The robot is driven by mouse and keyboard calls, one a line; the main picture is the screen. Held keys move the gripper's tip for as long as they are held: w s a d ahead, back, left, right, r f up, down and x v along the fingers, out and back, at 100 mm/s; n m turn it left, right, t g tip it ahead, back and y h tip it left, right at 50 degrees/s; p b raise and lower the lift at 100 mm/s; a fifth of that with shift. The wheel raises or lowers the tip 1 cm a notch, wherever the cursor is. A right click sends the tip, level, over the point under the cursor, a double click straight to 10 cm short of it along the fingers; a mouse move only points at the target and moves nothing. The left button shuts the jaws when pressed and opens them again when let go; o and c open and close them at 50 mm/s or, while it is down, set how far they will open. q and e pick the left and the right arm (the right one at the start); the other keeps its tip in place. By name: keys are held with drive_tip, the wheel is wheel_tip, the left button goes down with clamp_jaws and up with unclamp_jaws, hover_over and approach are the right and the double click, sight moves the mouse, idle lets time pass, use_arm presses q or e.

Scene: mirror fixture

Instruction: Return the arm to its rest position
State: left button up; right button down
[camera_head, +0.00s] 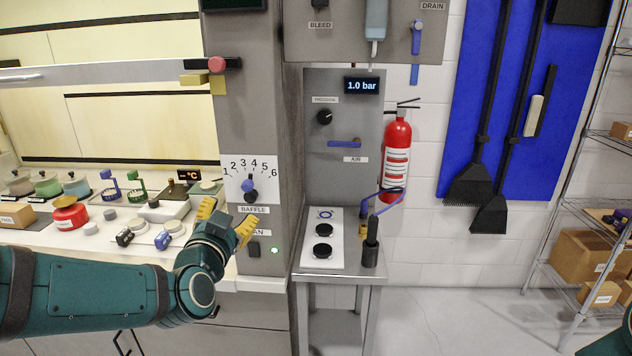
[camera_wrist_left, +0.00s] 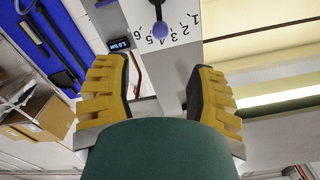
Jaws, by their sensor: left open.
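My left arm comes in from the left in the head view. My left gripper (camera_head: 226,222) has yellow fingers and is open, in front of the grey column (camera_head: 230,130) just below the baffle dial (camera_head: 250,190). In the left wrist view the two yellow fingers of the left gripper (camera_wrist_left: 158,95) stand wide apart with nothing between them. Beyond them the dial's blue knob (camera_wrist_left: 159,30) shows on its white numbered plate, apart from the fingers. A small piece of my right arm shows at the lower right edge of the head view; its gripper is out of view.
The bench (camera_head: 60,235) at left holds pots, a red container (camera_head: 69,213) and small parts close to my left arm. A steel stand (camera_head: 338,276) with an air panel (camera_head: 343,130) is right of the column. A fire extinguisher (camera_head: 396,155) hangs behind. Open floor (camera_head: 450,320) lies right.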

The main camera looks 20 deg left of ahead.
use_arm(q)
drive_tip(key=w+d+f+g+h, duration=0.1)
drive_tip(key=d+f+g+h, duration=0.4)
drive_tip(key=f, duration=0.8)
drive_tip(key=d+f+g, duration=0.2)
drive_tip(key=d+f, duration=0.4)
drive_tip(key=f, duration=0.6)
drive_tip(key=s+d+f+n+g+h, duration=0.1)
drive_tip(key=s+d+f+n+g, duration=0.1)
drive_tip(key=s+d+f+g, duration=0.2)
drive_tip(key=s+d+f+n+g+h, duration=0.1)
drive_tip(key=s+d+f+g, duration=0.4)
drive_tip(key=s+f, duration=0.6)
wheel_tip(320, 180, down, 5)
drive_tip(key=shift+s+d+r+n+h, duration=0.1)
drive_tip(key=shift+s+d+n+h, duration=0.3)
drive_tip(key=shift+d, duration=0.55)
drive_tip(key=shift+w, duration=0.15)
